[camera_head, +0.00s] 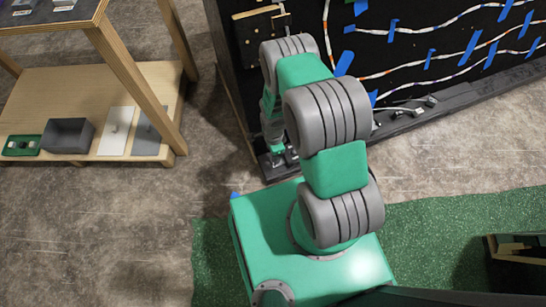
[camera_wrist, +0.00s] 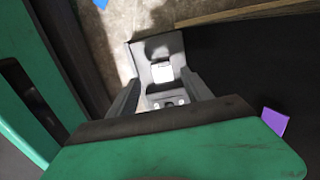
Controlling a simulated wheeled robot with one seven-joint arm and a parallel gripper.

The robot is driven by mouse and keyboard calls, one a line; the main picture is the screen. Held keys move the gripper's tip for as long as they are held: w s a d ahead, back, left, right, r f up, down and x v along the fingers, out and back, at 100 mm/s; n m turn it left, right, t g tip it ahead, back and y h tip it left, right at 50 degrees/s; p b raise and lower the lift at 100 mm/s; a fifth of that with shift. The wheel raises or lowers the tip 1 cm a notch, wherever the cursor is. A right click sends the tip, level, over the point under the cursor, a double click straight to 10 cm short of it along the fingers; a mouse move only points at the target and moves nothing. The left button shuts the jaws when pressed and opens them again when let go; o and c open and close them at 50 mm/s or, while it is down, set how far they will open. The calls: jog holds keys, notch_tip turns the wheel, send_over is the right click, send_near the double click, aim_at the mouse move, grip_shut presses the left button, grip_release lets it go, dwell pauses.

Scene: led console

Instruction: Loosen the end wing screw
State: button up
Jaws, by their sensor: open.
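My gripper (camera_head: 279,156) reaches down at the left end of the black board's base ledge in the head view; my arm hides part of this spot. In the wrist view my gripper (camera_wrist: 164,82) is open, with one dark finger on each side. Between and beyond the fingers is a grey bracket-like end piece (camera_wrist: 140,58) with a small pale square patch. A small light part with dark spots lies nearer, between the fingers. I cannot tell for certain which of these is the end wing screw, or whether the fingers touch it.
A tall black board (camera_head: 400,40) carries white LED strips and blue tape. Loose cable and small parts lie on its ledge (camera_head: 410,122) to the right. A wooden shelf unit (camera_head: 85,85) with a grey bin (camera_head: 69,136) stands at left. Concrete floor between is clear. A purple tab (camera_wrist: 275,121) shows at right in the wrist view.

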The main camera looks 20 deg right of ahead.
notch_tip(320, 180, down, 8)
jog(key=b, duration=0.3)
jog(key=shift+r, duration=0.2)
jog(key=shift+c, duration=0.2)
grip_shut()
